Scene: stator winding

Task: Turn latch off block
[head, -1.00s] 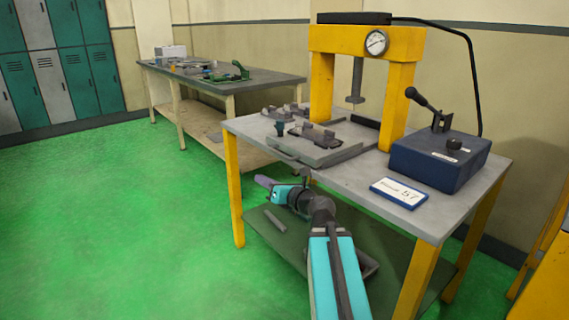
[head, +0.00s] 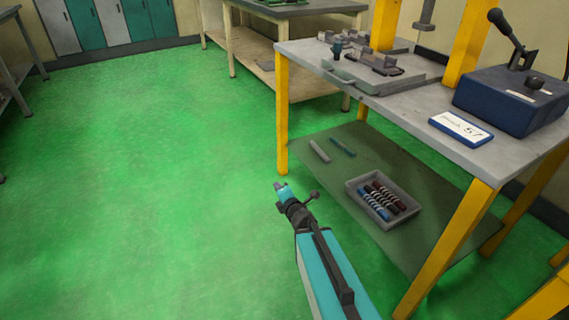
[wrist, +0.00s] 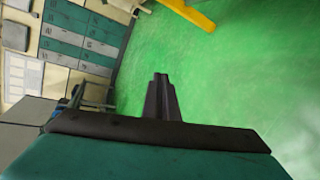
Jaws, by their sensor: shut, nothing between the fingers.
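A grey fixture plate (head: 352,77) lies on the press table, with small grey blocks (head: 376,61) and dark flat parts on it. A small dark teal upright piece (head: 337,49) stands near its left end. Which part is the latch, and how it sits on its block, is too small to tell. My gripper (head: 279,187) is in front of the table, low and left of it, over the green floor and apart from the fixture. In the wrist view my gripper (wrist: 161,78) shows its fingers together, empty, with only floor beyond.
The press table (head: 405,103) carries a yellow press frame (head: 466,45), a blue lever box (head: 515,100) and a label sign (head: 461,129). Its lower shelf (head: 350,215) holds a grey bin (head: 360,203) of coils and two loose rods. The floor at left is clear.

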